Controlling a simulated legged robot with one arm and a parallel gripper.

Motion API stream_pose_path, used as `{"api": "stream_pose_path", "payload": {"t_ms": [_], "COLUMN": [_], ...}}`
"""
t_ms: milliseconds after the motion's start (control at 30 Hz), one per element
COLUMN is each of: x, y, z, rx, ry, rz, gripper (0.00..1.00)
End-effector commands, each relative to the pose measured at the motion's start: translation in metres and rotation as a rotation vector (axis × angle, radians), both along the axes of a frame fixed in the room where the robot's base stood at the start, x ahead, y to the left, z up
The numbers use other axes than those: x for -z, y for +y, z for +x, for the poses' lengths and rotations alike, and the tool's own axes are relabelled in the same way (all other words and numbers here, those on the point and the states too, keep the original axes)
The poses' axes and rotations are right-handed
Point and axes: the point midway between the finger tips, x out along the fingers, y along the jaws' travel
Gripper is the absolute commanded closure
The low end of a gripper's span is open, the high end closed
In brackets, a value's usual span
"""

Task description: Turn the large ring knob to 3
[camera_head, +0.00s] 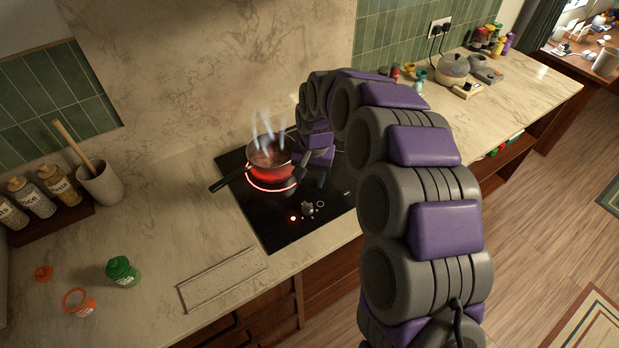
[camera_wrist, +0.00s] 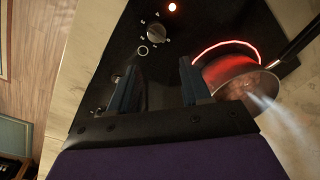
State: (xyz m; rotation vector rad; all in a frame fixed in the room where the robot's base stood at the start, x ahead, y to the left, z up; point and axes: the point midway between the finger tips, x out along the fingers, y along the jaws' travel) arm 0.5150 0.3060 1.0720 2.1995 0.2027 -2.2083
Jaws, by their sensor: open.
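A grey dial knob (camera_head: 308,208) sits on the front part of the black cooktop (camera_head: 264,218), beside a lit red light (camera_head: 293,218). In the wrist view the knob (camera_wrist: 157,32) has small marks around it and a ring symbol beside it; the marks are too small to read. I cannot tell its setting or whether it is the large ring's. My gripper (camera_head: 311,174) hangs above the cooktop. In the wrist view my gripper (camera_wrist: 158,76) is open and empty, its fingers apart from the knob. Another small knob-like part (camera_wrist: 116,78) shows near the left finger, partly hidden.
A steaming red pan (camera_head: 269,155) stands on a glowing ring, its black handle (camera_head: 228,179) pointing left. A green jar (camera_head: 122,271), an orange-rimmed jar (camera_head: 79,302) and a rectangular board (camera_head: 222,279) are on the left counter. A utensil pot (camera_head: 100,185) stands near the wall.

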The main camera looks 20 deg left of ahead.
Motion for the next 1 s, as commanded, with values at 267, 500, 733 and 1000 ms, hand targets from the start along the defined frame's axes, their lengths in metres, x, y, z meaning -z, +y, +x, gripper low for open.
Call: {"api": "stream_pose_path", "payload": {"t_ms": [267, 500, 733, 1000], "x": [-0.019, -0.034, -0.049, -0.066], "y": [-0.001, -0.003, -0.004, -0.005], "z": [0.0, 0.0, 0.0, 0.0], "rx": [0.0, 0.0, 0.0, 0.0], "ry": [-0.001, -0.002, -0.002, -0.001], "rz": [-0.001, 0.001, 0.002, 0.0], "gripper": [0.52, 0.52, 0.52, 0.52]}}
